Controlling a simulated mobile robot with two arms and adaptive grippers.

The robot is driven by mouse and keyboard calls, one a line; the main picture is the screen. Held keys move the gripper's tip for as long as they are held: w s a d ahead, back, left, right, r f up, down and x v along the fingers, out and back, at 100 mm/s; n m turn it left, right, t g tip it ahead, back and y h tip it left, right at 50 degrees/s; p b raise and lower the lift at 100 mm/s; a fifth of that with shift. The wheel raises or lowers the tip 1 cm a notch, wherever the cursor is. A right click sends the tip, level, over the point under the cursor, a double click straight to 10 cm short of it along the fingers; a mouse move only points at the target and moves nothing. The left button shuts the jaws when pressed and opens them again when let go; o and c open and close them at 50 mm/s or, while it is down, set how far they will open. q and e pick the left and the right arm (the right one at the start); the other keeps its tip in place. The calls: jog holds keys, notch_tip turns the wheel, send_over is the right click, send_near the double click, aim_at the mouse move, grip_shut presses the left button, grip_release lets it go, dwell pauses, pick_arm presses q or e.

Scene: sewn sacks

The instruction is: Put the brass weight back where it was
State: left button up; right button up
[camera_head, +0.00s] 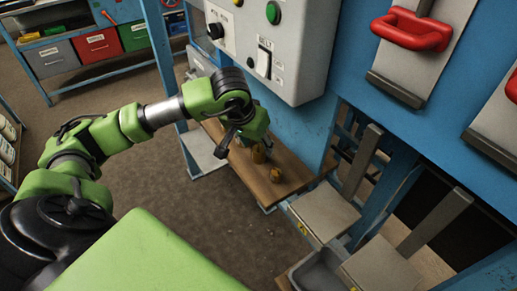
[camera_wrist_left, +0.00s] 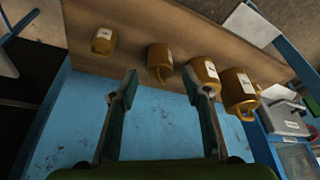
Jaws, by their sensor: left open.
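Several brass weights with pale labels stand in a loose row on a wooden shelf (camera_head: 255,180). In the left wrist view they run from a small weight (camera_wrist_left: 104,42) at the left, past a second weight (camera_wrist_left: 158,60) and a third weight (camera_wrist_left: 203,73), to the largest weight (camera_wrist_left: 238,94) at the right. In the head view a weight (camera_head: 276,175) and another weight (camera_head: 258,154) show; my gripper partly hides the row. My left gripper (camera_head: 236,148) is open and empty beside the shelf. Its fingers (camera_wrist_left: 161,88) are apart, below the second weight in the wrist view. My right gripper is out of view.
A grey control box (camera_head: 300,45) with a green button and switch hangs on the blue frame above the shelf. Grey platforms (camera_head: 325,214) with upright posts stand to the right, below red handles (camera_head: 412,30). Colored bins (camera_head: 97,45) sit at the back left.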

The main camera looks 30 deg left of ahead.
pick_arm(q)
jog(key=v, duration=0.8)
jog(key=shift+s+r, duration=0.15)
jog(key=shift+r, duration=0.05)
